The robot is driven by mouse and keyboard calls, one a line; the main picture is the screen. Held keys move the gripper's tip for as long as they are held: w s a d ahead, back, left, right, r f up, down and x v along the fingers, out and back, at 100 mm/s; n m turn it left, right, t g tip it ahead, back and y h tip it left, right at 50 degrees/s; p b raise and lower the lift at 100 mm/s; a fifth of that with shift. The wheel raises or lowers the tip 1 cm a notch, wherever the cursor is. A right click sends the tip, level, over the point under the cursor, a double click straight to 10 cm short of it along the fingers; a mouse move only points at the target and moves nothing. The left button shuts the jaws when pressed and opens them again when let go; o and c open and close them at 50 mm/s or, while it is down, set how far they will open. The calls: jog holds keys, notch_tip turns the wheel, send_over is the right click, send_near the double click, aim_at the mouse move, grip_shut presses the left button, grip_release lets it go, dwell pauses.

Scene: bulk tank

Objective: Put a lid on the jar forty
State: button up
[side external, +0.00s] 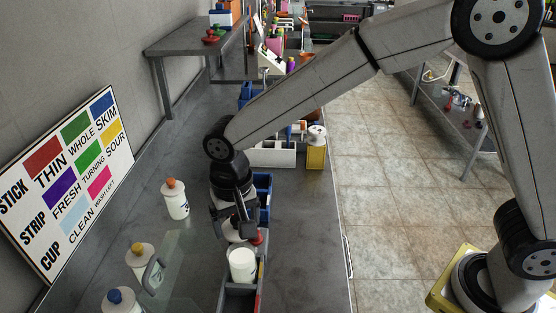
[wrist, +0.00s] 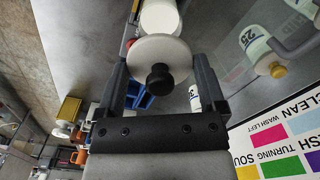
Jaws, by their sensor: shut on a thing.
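My gripper (wrist: 162,62) is shut on a round white lid (wrist: 146,55) with a black knob, its fingers on either side of the rim. In the wrist view a white jar (wrist: 160,16) lies just beyond the lid, partly covered by it. In the side view my gripper (side external: 238,222) is above the bench, just behind an open-looking white jar (side external: 242,265). The lid (side external: 231,233) shows partly under the gripper there, apart from the jar's top as far as I can tell. No number is readable on this jar.
Lidded white jars with an orange knob (side external: 175,200), yellow knob (side external: 140,262) and blue knob (side external: 118,300) stand to the left. A clear panel with a grey handle (side external: 154,272) is near them. Blue bins (side external: 263,186) are close right of my gripper. A yellow container (side external: 316,156) stands farther back.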

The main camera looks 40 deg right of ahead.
aim_at(240, 244)
jog(key=shift+f, duration=0.3)
jog(key=shift+f, duration=3)
jog(key=o, duration=0.9)
jog(key=shift+r, duration=3.9)
